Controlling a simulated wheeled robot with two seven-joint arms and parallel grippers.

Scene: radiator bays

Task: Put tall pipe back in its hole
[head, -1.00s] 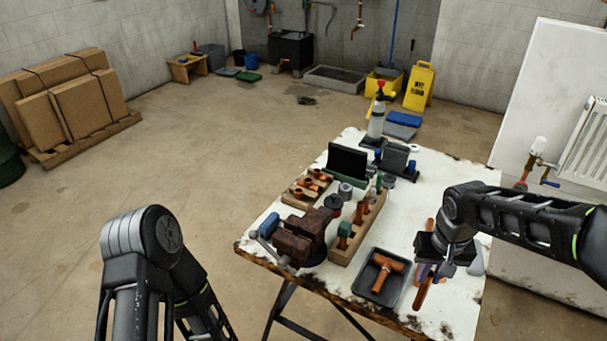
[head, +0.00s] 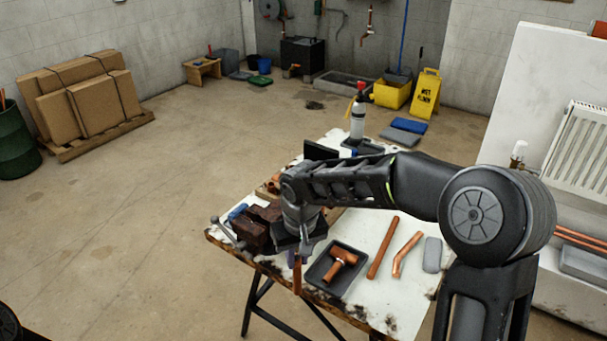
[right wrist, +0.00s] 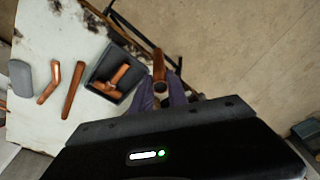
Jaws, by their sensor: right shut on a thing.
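My right gripper (head: 297,258) is shut on a copper pipe (head: 297,277), whose lower end hangs below the fingers at the table's near left edge. The right wrist view shows the pipe (right wrist: 159,68) almost end-on between the purple fingertips (right wrist: 162,97), beside the black tray. The wooden block with the holes is mostly hidden behind my right gripper and forearm; only a sliver of wood (head: 334,214) shows. Its holes cannot be seen. My left gripper is not in view.
A black tray (head: 317,277) holds a copper tee (head: 340,262). A straight copper pipe (head: 383,247), a bent pipe (head: 407,254) and a grey block (head: 432,255) lie to its right. A rusty vise (head: 257,228) stands at the table's left edge.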

